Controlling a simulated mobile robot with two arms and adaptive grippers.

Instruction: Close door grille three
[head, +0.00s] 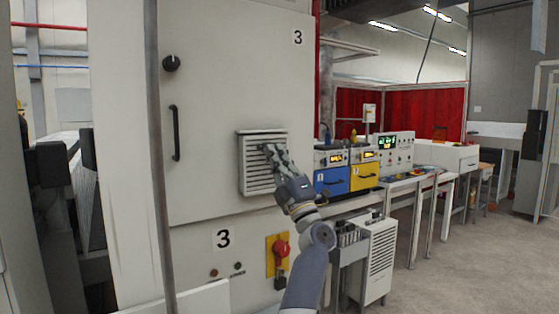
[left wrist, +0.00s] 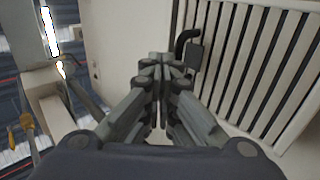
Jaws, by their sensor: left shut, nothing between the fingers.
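The door grille (head: 257,178) is a light slatted panel on a grey cabinet door (head: 220,75) marked with a 3. It stands slightly proud of the door, and I cannot tell whether it is fully closed. In the left wrist view its slats (left wrist: 262,62) fill the right side. A small dark latch-like piece (left wrist: 195,54) shows beside the slats there. My left gripper (head: 270,150) is shut and empty in front of the grille's upper right part, hiding some of it. In the left wrist view its fingertips (left wrist: 162,62) are together, left of the slats. Contact is unclear. My right gripper is not in view.
The door carries a black handle (head: 175,133) and a round knob (head: 171,63). Below the grille is a red switch on a yellow plate (head: 269,262). Blue and yellow power units (head: 363,172) stand on a bench to the right. Open floor (head: 450,260) lies at right.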

